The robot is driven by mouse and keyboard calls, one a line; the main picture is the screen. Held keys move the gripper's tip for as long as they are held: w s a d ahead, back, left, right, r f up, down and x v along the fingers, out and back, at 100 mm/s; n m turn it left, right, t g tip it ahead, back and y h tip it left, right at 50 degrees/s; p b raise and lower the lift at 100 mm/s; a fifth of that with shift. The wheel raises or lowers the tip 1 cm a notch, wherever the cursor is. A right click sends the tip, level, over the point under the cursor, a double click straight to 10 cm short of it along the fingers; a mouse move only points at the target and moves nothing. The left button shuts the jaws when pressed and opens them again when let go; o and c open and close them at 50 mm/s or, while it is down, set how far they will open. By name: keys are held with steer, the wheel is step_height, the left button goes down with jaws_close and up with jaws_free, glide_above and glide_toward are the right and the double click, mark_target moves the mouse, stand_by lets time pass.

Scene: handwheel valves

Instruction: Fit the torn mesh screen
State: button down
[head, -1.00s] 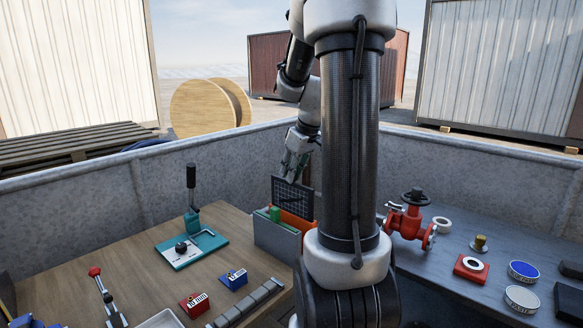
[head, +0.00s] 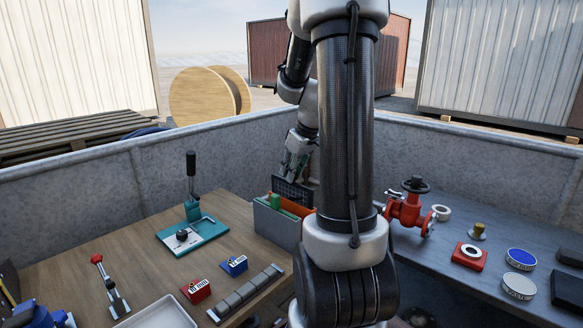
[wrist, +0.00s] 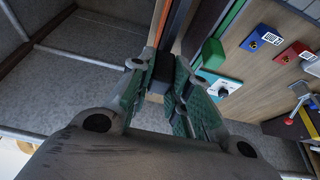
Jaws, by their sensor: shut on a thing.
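The mesh screen (head: 292,191) is a dark panel with a light grid, standing upright at the back of a grey slotted box (head: 275,228). Its lower part is hidden behind an orange panel (head: 297,208), so I cannot tell whether it sits in a slot. My gripper (head: 293,173) is above the screen, shut on its top edge. In the wrist view, my gripper's green-padded fingers (wrist: 165,80) close on a dark piece. Any tear in the mesh is too small to make out.
A green block (head: 275,201) stands in the box. A teal plate with a lever (head: 192,236), red (head: 196,290) and blue (head: 234,265) blocks are left on the wooden table. A red valve (head: 408,208) stands on the right bench. My arm hides the middle.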

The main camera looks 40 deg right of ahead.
mark_target(294, 182)
steer(key=shift+f, duration=3)
steer(key=c, duration=1.3)
jaws_free()
steer(key=shift+o, duration=0.2)
steer(key=v, duration=1.2)
